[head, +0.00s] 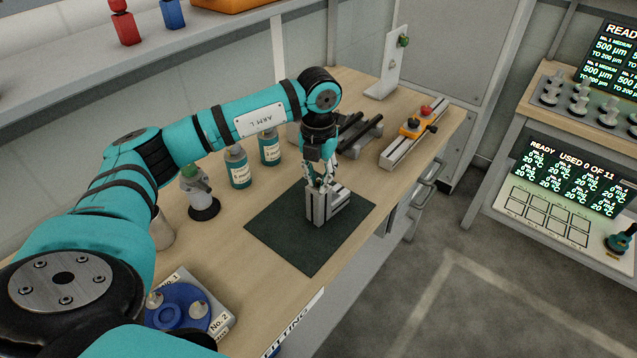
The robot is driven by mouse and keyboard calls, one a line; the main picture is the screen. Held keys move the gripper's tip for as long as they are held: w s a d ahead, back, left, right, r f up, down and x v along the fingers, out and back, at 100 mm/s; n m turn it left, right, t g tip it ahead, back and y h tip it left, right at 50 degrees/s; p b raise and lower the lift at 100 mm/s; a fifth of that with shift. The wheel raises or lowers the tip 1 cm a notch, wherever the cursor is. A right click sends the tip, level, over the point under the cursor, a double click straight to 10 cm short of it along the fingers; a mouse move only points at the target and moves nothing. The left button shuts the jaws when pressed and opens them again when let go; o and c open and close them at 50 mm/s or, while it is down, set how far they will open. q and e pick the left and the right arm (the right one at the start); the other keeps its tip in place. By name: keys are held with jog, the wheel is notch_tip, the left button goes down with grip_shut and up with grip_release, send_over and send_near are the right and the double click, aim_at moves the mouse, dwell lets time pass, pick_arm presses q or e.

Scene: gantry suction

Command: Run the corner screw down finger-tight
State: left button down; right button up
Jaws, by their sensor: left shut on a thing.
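My left gripper (325,184) points straight down over the dark green mat (285,239) on the wooden bench. A grey metal block-like fixture (323,213) stands on the mat directly below it. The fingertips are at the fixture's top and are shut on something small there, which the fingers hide. I cannot make out the corner screw itself. My right gripper is not in view.
A blue round holder (177,311) is at the near left. A rail with an orange slider (411,128) lies at the right. The mat's front part is clear.

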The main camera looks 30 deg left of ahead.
aim_at(318, 182)
pick_arm(q)
jog(key=m+b, duration=0.3)
jog(key=m, duration=0.2)
jog(key=shift+f+m, duration=0.1)
jog(key=shift+m, duration=0.2)
jog(key=m+b, duration=0.1)
jog(key=m, duration=0.3)
jog(key=shift+m+b, duration=0.4)
jog(key=c, duration=1.3)
grip_release()
jog(key=shift+r, duration=0.3)
notch_tip(318, 182, up, 12)
jog(key=shift+f, duration=0.15)
